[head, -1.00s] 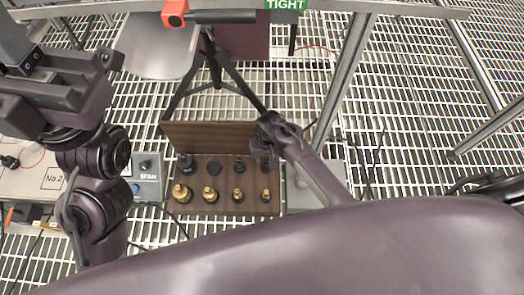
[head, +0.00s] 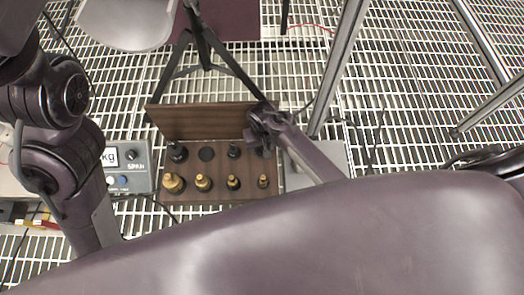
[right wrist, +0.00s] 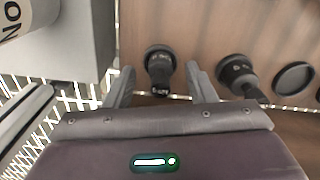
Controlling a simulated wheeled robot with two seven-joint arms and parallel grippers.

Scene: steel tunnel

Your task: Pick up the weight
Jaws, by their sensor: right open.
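An open wooden case (head: 215,192) holds weights in two rows. The front row has several brass weights, the largest brass weight (head: 173,183) at its left end. The back row has black weights, including a left black weight (head: 177,151), a middle black weight (head: 234,151) and an empty round recess (head: 206,154). My right gripper (head: 262,140) is over the back row's right end. In the right wrist view its open jaws (right wrist: 160,88) stand on either side of a black weight (right wrist: 160,66), which it partly hides in the head view. My left gripper is out of frame.
A grey box with a display (head: 127,167) stands left of the case. A light grey box (head: 328,157) is close on its right, behind my right arm. A black tripod (head: 205,50) stands behind the case, on a grating floor (head: 400,140).

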